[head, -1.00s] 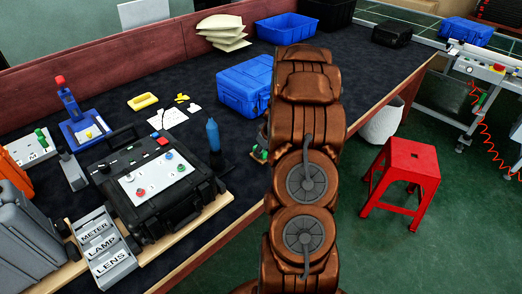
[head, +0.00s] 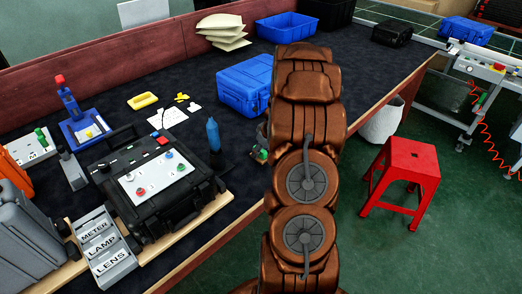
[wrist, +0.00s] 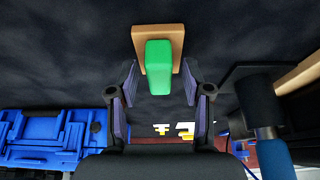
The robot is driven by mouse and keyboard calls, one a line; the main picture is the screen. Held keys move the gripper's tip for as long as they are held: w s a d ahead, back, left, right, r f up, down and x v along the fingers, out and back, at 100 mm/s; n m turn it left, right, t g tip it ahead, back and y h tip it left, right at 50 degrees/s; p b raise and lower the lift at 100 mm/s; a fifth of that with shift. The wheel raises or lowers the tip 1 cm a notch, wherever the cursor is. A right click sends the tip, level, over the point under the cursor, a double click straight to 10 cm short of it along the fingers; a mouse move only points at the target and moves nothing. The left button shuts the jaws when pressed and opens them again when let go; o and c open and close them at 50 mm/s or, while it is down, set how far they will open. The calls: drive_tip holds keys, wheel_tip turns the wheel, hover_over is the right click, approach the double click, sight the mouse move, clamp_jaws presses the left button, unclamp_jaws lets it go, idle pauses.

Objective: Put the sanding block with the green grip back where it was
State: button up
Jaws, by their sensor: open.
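In the wrist view the sanding block (wrist: 176,36) has a tan base and a green grip (wrist: 158,56). It lies on the dark bench top at the upper middle. My gripper (wrist: 159,84) is open, with one finger on each side of the green grip. Dark gaps show between the fingers and the grip. A small green and red patch (head: 260,154) shows at the arm's left edge, too small to identify.
A black case with a white panel (head: 155,178) and labelled bins (head: 108,252) fill the near left. A red stool (head: 402,170) stands on the floor.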

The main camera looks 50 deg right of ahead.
drive_tip(key=b+v, duration=0.2)
drive_tip(key=v, duration=1)
drive_tip(key=s+a+r+g+y, duration=0.1)
drive_tip(key=s+a+r, duration=0.15)
drive_tip(key=a, duration=0.95)
drive_tip(key=s+a+r+g+y, duration=0.1)
drive_tip(key=s+a+r, duration=0.15)
drive_tip(key=a, duration=1.05)
drive_tip(key=s+a+g+h, duration=0.1)
drive_tip(key=s+a+g, duration=0.1)
drive_tip(key=s+a, duration=0.4)
drive_tip(key=s+a+r+g+h, duration=0.1)
drive_tip(key=s+a, duration=0.5)
drive_tip(key=s, duration=0.8)
drive_tip(key=shift+s+a+r+g, duration=0.2)
drive_tip(key=shift+a+g, duration=0.05)
drive_tip(key=shift+g, duration=0.35)
